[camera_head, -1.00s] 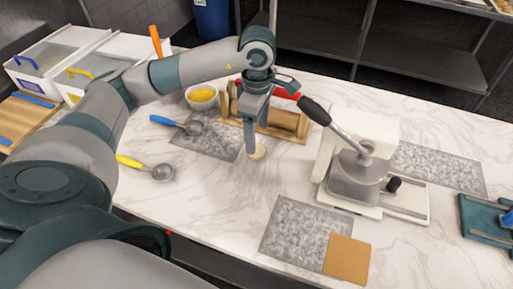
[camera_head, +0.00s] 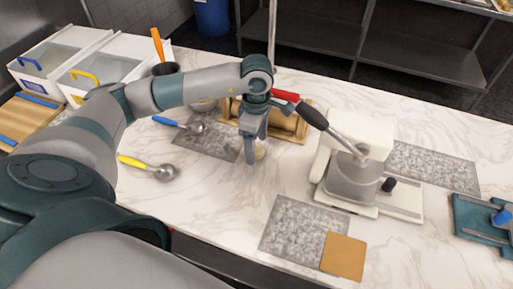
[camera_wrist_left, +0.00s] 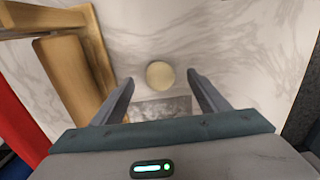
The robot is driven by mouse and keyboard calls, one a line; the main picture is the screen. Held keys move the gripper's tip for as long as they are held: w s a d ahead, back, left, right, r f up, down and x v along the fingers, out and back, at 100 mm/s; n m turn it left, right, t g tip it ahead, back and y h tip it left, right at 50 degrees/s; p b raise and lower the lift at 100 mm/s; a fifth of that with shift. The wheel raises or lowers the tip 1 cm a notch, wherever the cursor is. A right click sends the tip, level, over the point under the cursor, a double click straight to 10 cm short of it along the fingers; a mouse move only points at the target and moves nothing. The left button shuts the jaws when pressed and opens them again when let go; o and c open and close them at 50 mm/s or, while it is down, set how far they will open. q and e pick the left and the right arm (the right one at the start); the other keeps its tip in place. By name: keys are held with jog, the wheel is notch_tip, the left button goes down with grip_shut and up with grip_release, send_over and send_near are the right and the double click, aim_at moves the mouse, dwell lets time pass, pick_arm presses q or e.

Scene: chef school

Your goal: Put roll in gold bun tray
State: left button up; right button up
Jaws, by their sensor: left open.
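A small round pale roll (camera_head: 260,152) lies on the white marble counter; it also shows between the finger tips in the left wrist view (camera_wrist_left: 160,74). My left gripper (camera_head: 254,156) points down at the roll, open, with a finger to each side and a gap around it. It also shows open in the left wrist view (camera_wrist_left: 160,82). A gold-brown wooden tray (camera_head: 292,138) with a rounded brown piece in it stands just behind the gripper, which partly hides it; I take it for the gold bun tray. My right gripper is not in view.
A white press (camera_head: 355,150) with a long black-handled lever stands to the right, its handle reaching near my gripper. Grey mats (camera_head: 290,232), a tan square (camera_head: 344,256), and blue (camera_head: 180,124) and yellow (camera_head: 145,166) handled scoops lie around. Counter in front of the roll is clear.

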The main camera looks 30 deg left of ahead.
aim_at(256, 145)
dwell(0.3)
pick_arm(q)
jog(key=c, duration=1.2)
jog(key=shift+r, duration=0.1)
jog(key=shift+r+b, duration=0.35)
jog(key=shift+r, duration=0.2)
notch_tip(256, 145, up, 7)
jog(key=shift+r+b, duration=0.2)
jog(key=shift+b, duration=1.05)
jog(key=shift+r, duration=0.7)
